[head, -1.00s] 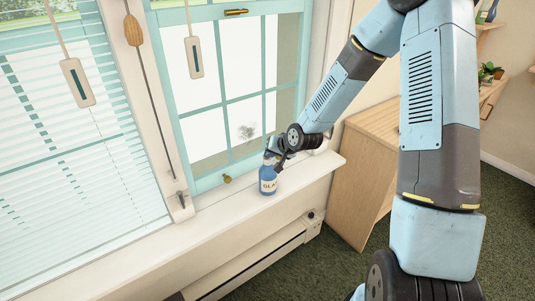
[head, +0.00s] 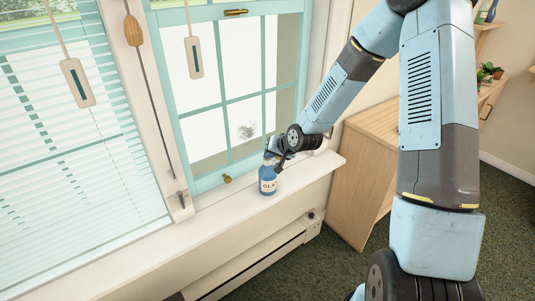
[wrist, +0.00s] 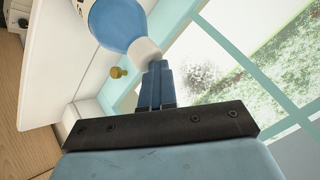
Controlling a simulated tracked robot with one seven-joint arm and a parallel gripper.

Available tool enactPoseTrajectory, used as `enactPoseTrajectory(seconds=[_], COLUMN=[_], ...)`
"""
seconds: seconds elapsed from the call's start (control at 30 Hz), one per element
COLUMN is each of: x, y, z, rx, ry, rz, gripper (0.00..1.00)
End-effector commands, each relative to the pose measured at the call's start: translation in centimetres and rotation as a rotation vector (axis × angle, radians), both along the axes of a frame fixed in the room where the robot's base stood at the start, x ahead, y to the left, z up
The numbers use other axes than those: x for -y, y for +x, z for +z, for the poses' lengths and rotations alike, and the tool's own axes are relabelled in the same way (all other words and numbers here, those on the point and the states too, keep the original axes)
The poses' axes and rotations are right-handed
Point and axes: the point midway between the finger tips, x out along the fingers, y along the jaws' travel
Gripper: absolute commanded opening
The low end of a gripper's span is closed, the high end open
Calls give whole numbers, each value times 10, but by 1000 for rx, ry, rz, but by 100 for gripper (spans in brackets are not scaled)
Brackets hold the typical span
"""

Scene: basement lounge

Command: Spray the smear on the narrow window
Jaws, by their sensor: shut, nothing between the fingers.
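The spray bottle (head: 268,181) is blue with a white label reading "GLA…" and stands upright on the white sill. In the wrist view the bottle (wrist: 112,22) is at the top, with its white neck (wrist: 146,52) near my fingertips. My gripper (head: 279,150) is at the bottle's top. Its fingers (wrist: 158,72) are together, with nothing seen between them; whether they touch the bottle is unclear. The smear (head: 247,131) is a grey speckled patch low on the narrow window's glass (head: 207,120). It also shows in the wrist view (wrist: 200,76), right of my fingers.
The sill (head: 225,212) is clear left of the bottle. A window with blinds (head: 80,160) is at left, and a hanging cord pull (head: 194,57) is before the glass. A wooden cabinet (head: 362,185) stands right, and a heater (head: 255,262) is below the sill.

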Motion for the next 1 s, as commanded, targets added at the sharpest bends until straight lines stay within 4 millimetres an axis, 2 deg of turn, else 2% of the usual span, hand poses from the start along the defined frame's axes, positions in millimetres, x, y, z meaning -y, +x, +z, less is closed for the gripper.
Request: enactPoseTrajectory(seconds=[0.03, 0.3, 1.0], x=[3, 3, 1], y=[-4, -4, -1], z=[-6, -3, 56], rx=[-18, -17, -3], ry=[-6, -5, -1], rz=[-2, -2, 0], gripper=[0, 0, 0])
